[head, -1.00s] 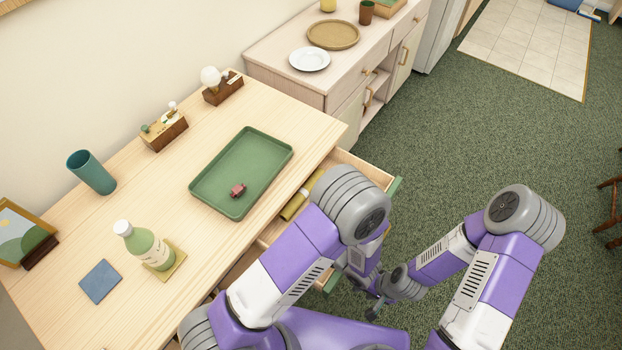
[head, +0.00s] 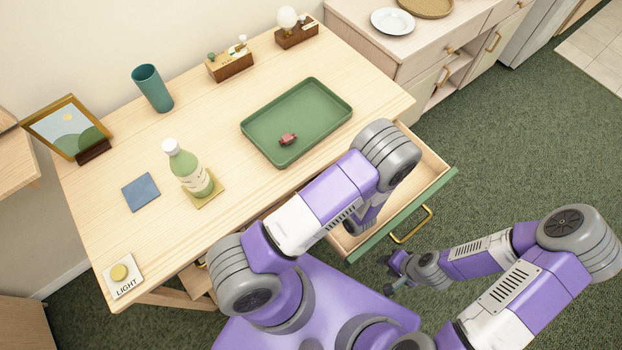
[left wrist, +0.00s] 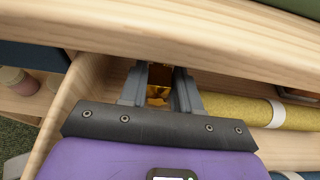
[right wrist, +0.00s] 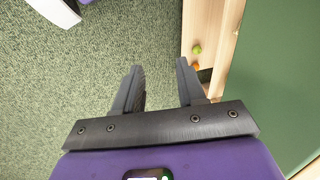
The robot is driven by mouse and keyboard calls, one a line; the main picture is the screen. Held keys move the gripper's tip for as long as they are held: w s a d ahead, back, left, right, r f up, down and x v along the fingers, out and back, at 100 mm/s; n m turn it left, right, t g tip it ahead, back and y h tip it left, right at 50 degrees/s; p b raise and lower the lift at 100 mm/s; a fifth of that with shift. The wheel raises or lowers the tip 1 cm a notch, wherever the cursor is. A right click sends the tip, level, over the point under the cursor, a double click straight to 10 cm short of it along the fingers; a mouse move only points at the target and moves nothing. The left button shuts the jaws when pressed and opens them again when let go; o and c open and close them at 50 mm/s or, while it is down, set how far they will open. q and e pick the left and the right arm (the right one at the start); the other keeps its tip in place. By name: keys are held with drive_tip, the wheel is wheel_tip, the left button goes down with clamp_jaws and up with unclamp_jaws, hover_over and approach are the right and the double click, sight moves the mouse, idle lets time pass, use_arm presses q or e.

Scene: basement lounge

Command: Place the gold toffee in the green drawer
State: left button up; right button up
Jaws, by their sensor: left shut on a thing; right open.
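The green drawer (head: 405,215) is pulled out at the desk's right front, with a green front and a brass handle. My left arm reaches over it, and its gripper is hidden in the head view. In the left wrist view my left gripper (left wrist: 160,88) is shut on a shiny gold piece, apparently the gold toffee (left wrist: 157,93), mostly hidden between the fingers. A wooden edge crosses just beyond the fingertips. My right gripper (head: 391,274) is open and empty outside the drawer front; its spread fingers show in the right wrist view (right wrist: 160,85).
A yellow roll with a white band (left wrist: 240,106) lies right of the left fingers. On the desk are a green tray (head: 265,112) with a small reddish object, a bottle (head: 193,174), a teal cup (head: 152,90) and a light switch (head: 122,277). Carpet at right is clear.

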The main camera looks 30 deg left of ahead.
use_arm(q)
drive_tip(key=shift+w+a+f, duration=0.25)
drive_tip(key=shift+a+f, duration=0.3)
drive_tip(key=shift+f, duration=0.1)
drive_tip(key=shift+f, duration=0.2)
drive_tip(key=o, duration=0.7)
drive_tip(key=shift+o, duration=0.2)
drive_tip(key=shift+r, duration=0.1)
drive_tip(key=shift+r, duration=0.2)
drive_tip(key=p+v, duration=0.1)
drive_tip(key=v, duration=1.1)
drive_tip(key=shift+s, duration=0.1)
